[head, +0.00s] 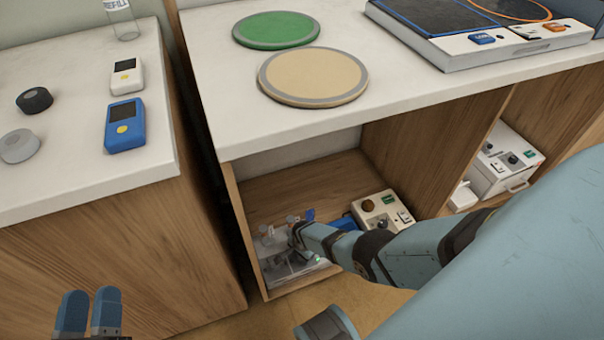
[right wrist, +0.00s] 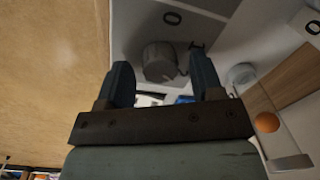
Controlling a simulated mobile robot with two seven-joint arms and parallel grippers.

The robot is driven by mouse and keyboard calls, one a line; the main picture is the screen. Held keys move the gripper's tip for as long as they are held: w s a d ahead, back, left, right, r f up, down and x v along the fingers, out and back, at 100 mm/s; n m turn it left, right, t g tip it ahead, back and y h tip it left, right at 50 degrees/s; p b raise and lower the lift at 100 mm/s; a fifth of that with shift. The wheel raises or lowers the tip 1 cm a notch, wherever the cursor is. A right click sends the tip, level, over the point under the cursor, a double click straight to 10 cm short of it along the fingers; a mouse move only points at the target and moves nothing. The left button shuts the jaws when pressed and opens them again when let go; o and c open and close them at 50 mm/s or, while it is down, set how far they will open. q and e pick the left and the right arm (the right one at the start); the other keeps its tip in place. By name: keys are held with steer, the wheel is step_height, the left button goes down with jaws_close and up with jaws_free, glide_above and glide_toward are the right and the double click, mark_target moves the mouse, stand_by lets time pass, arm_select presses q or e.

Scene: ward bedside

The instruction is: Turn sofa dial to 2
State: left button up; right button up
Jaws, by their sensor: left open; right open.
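I cannot read a sofa label, nor the knob's setting. In the head view my right arm reaches into the open lower cabinet, to a grey device (head: 280,262) at its left side; the arm partly hides it. My left gripper (head: 90,312) is open and empty at the bottom left, away from the cabinet.
A cream box with knobs (head: 378,210) and a blue object (head: 345,222) sit beside my right arm in the cabinet. The cabinet's left wall (head: 243,235) is close to the device. Green (head: 276,29) and tan (head: 312,75) discs lie on the counter above.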

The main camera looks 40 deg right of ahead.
steer(key=r+p, duration=0.3)
steer(key=r, duration=0.1)
steer(key=r+p, duration=0.3)
steer(key=r, duration=0.1)
steer(key=shift+s, duration=0.2)
arm_select(q)
steer(key=s+a+f+g+y+p, duration=0.1)
steer(key=a+f+g+y+p, duration=0.1)
steer(key=f, duration=0.3)
steer(key=s+a+f+g+y+p, duration=0.1)
steer(key=a+f+g+y+p, duration=0.1)
steer(key=f, duration=0.4)
steer(key=shift+s+a+f+g+y, duration=0.25)
steer(key=shift+a+g+y, duration=0.25)
steer(key=shift+a+g, duration=0.5)
arm_select(e)
steer(key=shift+s+r, duration=0.1)
steer(key=shift+r, duration=2.6)
arm_select(q)
steer(key=shift+d, duration=0.1)
